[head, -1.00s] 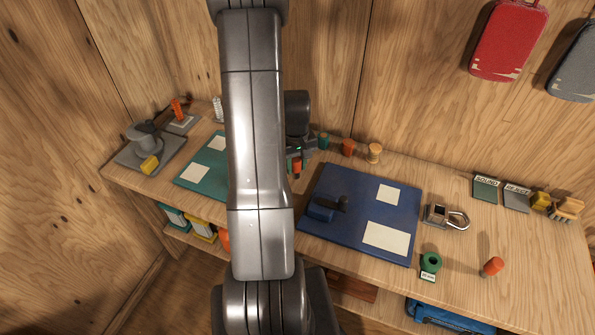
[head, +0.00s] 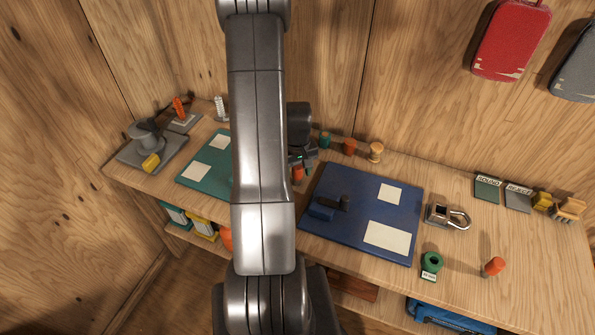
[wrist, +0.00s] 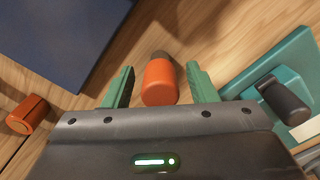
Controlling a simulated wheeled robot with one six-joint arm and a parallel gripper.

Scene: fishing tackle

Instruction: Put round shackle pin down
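An orange-handled pin (wrist: 160,82) with a dark end, which looks like the round shackle pin, is between my gripper's green fingers in the wrist view. A gap shows on each side of it. It also shows as an orange bit under my gripper in the head view (head: 298,174). My gripper (wrist: 160,88) is open around the pin, low over the wooden bench between the teal mat and the blue mat. In the head view my gripper (head: 303,166) is partly hidden behind my arm. A metal shackle (head: 447,216) lies right of the blue mat.
The blue mat (head: 345,250) bears a dark tool and pale cards. The teal mat (head: 192,180) is at left. Green, orange and tan spools (head: 375,152) stand along the back. A green spool (head: 431,262) and another orange-handled piece (head: 494,266) stand at right, with bare bench around them.

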